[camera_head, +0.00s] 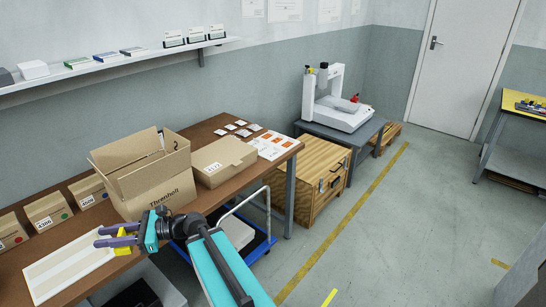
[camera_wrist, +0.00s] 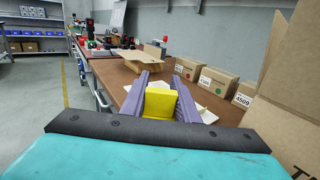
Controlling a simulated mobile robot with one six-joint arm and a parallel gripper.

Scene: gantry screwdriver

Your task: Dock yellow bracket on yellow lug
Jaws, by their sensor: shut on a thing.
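My gripper (camera_head: 101,237) is over the left part of the brown workbench, with its purple fingers pointing left. In the wrist view the fingers (camera_wrist: 161,82) are closed on the yellow bracket (camera_wrist: 160,103), a blocky yellow piece between them. Bits of the bracket (camera_head: 122,250) also show beside the fingers in the head view. A white gantry machine (camera_head: 343,112) stands on a grey table at the back. A small yellow part (camera_head: 309,69) shows at its upper left; I cannot tell if it is the yellow lug. The bracket is far from that machine.
An open cardboard box (camera_head: 150,185) and a closed carton (camera_head: 220,160) stand on the workbench (camera_head: 203,133) close to my arm. Small labelled boxes (camera_head: 47,211) line the wall. A wooden crate (camera_head: 310,175) and blue trolley (camera_head: 259,250) stand nearby.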

